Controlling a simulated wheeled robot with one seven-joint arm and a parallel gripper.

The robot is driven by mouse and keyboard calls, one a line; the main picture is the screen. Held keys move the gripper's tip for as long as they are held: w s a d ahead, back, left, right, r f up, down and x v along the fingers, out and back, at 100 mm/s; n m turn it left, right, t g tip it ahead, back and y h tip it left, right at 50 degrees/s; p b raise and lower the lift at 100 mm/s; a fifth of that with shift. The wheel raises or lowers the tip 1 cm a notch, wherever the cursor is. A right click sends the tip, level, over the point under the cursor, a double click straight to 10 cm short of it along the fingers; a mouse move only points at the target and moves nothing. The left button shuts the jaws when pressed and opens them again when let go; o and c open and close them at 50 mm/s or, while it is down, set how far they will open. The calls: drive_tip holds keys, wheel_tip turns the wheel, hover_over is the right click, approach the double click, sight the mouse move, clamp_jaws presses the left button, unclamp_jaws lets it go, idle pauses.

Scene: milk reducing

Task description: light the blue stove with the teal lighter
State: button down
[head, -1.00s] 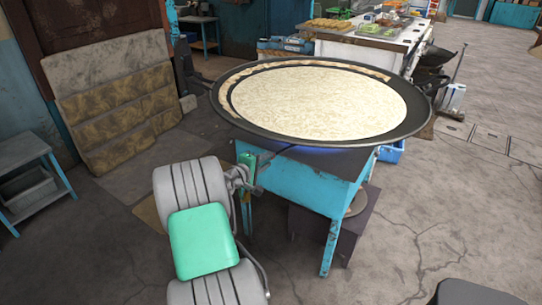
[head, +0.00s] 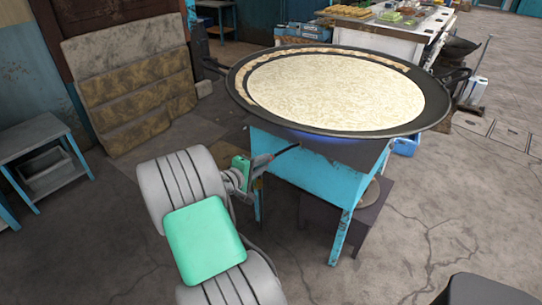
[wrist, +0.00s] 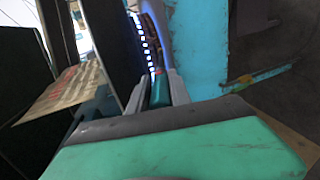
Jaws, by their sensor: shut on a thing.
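The blue stove (head: 318,173) stands at centre with a wide dark pan (head: 395,128) of pale, milky content on top. A blue flame glow (head: 312,137) shows under the pan. In the wrist view a curved row of blue-white flames (wrist: 147,42) shows ahead of the fingers. My gripper (head: 264,160) is left of the stove, below the pan's rim. It is shut on the teal lighter (wrist: 159,92), whose body shows between the fingers. The lighter's thin dark tip (head: 288,149) points right, toward the stove top beneath the pan; I cannot tell whether it touches.
A grey-blue side table (head: 35,135) stands at the left, and stained panels (head: 130,85) lean on the wall. A white counter with food (head: 385,35) is behind the pan. A dark low box (head: 330,222) sits under the stove. The front floor is mostly clear.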

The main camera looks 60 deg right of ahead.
drive_tip(key=w+a+p, duration=0.1)
drive_tip(key=w+a, duration=0.1)
drive_tip(key=a, duration=1.2)
drive_tip(key=shift+w+a, duration=0.15)
drive_tip(key=shift+a, duration=0.15)
